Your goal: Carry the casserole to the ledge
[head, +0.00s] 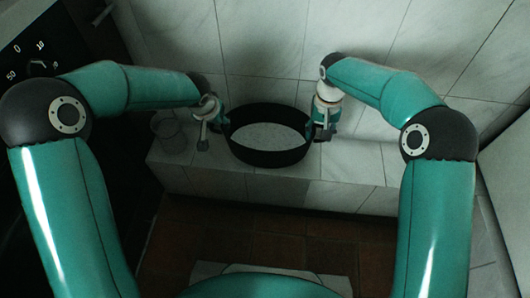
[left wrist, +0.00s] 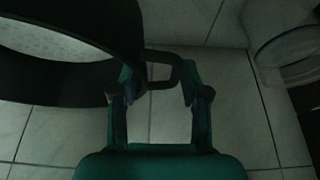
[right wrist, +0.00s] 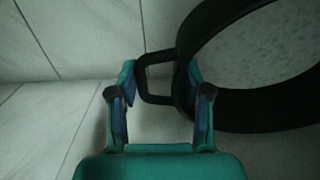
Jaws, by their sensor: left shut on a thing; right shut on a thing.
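The casserole (head: 268,157) is a wide black pot with a pale speckled inside. It is level at the white tiled ledge (head: 345,165), in front of the wall. I cannot tell whether its base touches the ledge. My left gripper (head: 208,121) is shut on its left loop handle (left wrist: 163,55); the black pot wall (left wrist: 75,85) fills the upper left of the left wrist view. My right gripper (head: 326,114) is shut on the right loop handle (right wrist: 152,75), with the pot (right wrist: 240,110) at the right of the right wrist view.
A clear glass vessel (head: 170,136) stands on the ledge left of my left gripper; it also shows in the left wrist view (left wrist: 283,45). A dark appliance with a dial (head: 38,66) is at the far left. The ledge right of the casserole is clear.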

